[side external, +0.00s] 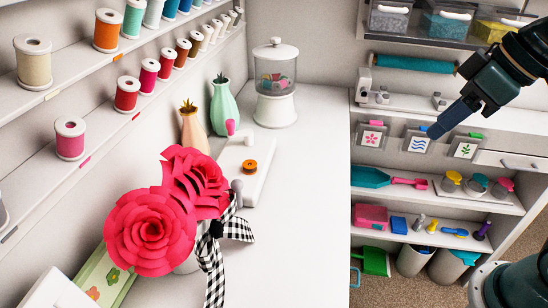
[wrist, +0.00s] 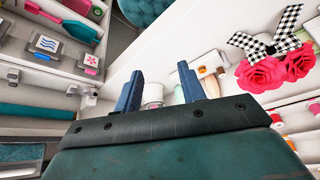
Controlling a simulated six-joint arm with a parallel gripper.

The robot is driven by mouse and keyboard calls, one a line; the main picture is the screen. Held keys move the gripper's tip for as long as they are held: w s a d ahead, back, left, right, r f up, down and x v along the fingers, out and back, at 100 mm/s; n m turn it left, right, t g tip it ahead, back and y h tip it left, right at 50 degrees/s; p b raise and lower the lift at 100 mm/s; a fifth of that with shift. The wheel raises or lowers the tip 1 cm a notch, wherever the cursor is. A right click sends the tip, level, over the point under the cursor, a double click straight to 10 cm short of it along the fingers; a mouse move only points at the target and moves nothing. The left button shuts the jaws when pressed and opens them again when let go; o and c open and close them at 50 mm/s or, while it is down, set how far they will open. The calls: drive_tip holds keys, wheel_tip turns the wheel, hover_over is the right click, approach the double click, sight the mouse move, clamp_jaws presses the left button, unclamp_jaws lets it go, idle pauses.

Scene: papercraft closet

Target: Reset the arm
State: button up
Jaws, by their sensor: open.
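My gripper (side external: 441,128) is at the right in the side external view, raised in front of the shelf unit and beside the small picture cards. In the wrist view my gripper (wrist: 160,83) shows two blue fingers standing apart with nothing held between them. The wave card (side external: 422,143) is partly behind the fingertips in the side external view, and I cannot tell whether they touch it. The wave card also shows at the upper left of the wrist view (wrist: 46,45).
A white desk (side external: 310,190) runs down the middle. Red paper flowers (side external: 152,232) with a checkered ribbon, vases and a lidded jar (side external: 275,85) stand on it. Thread spools (side external: 69,139) line the left shelves. Open shelves (side external: 440,205) with tools and bins are below my gripper.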

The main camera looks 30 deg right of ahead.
drive_tip(key=s+d+f+m+h, duration=0.1)
drive_tip(key=s+d+f+m, duration=0.1)
drive_tip(key=s, duration=0.4)
drive_tip(key=shift+d+f+m+h, duration=0.35)
drive_tip(key=shift+d+f, duration=0.35)
drive_tip(key=shift+d, duration=0.45)
